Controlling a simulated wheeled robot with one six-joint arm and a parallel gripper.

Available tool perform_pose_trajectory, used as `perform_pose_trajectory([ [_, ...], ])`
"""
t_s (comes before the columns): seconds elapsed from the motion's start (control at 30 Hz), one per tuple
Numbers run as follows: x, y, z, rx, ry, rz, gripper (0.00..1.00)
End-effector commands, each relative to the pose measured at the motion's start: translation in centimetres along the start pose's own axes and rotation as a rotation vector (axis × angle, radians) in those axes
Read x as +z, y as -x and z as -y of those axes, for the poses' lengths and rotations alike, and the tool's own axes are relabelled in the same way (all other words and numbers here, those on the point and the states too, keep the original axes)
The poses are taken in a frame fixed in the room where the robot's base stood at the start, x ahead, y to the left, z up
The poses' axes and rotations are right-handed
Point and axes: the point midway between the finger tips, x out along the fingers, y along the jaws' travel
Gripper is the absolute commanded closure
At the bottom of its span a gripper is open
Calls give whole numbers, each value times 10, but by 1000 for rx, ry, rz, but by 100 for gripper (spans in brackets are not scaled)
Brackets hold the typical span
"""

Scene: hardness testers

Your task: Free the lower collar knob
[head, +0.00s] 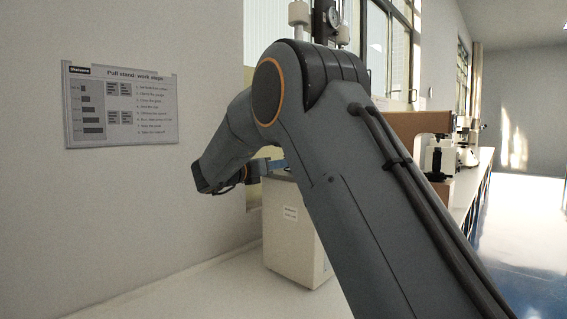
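A pull stand stands behind my arm, with a pale box-shaped base (293,245) bearing a small label. The middle of the stand is hidden behind my arm, so I cannot see the lower collar knob. My gripper (272,166) is beyond my wrist, pointing right toward the stand just above its base. A small blue part shows there. The fingertips are too small and partly hidden, so I cannot tell their opening or any contact.
The stand is on a pale bench top (215,285), whose left part is clear. A wall sign (121,106) titled "Pull stand: work steps" hangs at left. At right, a brown machine (418,124) and a microscope-like instrument (466,150) stand along the bench beside an open floor.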

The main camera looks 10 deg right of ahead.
Motion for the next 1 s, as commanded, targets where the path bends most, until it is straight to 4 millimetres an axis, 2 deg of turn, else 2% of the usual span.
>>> perform_pose_trajectory([
  [0.2,0,-16,0,1,0,-1,65],
  [0.47,0,-18,0,1,1,0,65],
  [0.7,0,-18,0,1,2,0,100],
  [1.0,0,-17,0,2,30,0,100],
])
